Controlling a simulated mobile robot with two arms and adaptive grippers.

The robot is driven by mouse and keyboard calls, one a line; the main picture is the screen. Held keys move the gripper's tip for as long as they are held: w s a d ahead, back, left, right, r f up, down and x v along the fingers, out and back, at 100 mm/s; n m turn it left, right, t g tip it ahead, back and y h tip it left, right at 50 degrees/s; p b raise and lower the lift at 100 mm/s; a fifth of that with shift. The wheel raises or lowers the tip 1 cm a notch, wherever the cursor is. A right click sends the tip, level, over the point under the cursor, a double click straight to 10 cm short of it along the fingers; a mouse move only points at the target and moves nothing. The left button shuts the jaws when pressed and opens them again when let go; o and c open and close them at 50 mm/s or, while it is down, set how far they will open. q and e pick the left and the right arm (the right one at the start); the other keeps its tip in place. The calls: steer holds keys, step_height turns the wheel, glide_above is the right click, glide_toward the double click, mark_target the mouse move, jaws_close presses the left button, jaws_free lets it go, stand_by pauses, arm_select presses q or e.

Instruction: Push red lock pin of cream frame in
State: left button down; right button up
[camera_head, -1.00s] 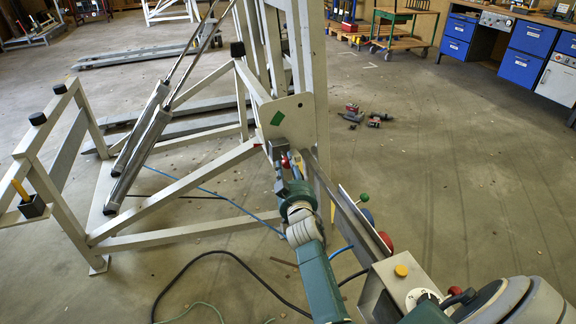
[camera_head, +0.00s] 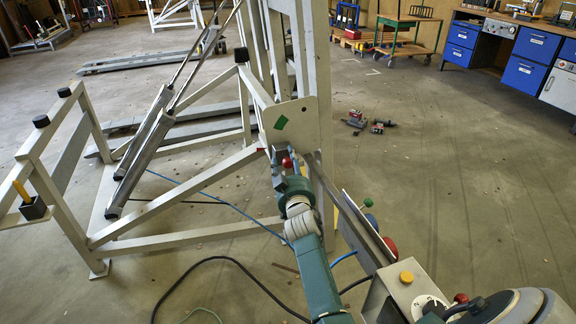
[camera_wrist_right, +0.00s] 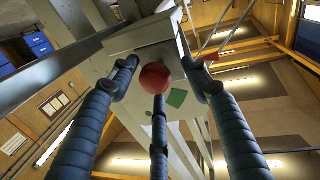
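The cream frame (camera_head: 168,199) stands on the floor at the left and centre of the head view. Its upright plate (camera_head: 300,115) carries a green diamond mark. The red lock pin's round knob (camera_head: 287,162) shows at the lower part of this plate, and it is large in the right wrist view (camera_wrist_right: 155,78). My right gripper (camera_head: 281,166) is at the knob. In the wrist view its fingers are spread, one on each side of the knob and one below with its tip close to it. Whether a finger touches the knob is unclear. My left gripper is out of view.
A control box with a yellow button (camera_head: 406,277) stands at the lower right, near my arm. Cables (camera_head: 215,259) lie on the floor. Small tools (camera_head: 356,120) lie farther back. Blue-drawer workbenches (camera_head: 535,42) line the back right, with open floor before them.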

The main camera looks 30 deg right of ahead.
steer(key=v, duration=0.7)
steer(key=shift+s+a, duration=0.2)
steer(key=shift+s, duration=0.1)
steer(key=shift+f, duration=0.15)
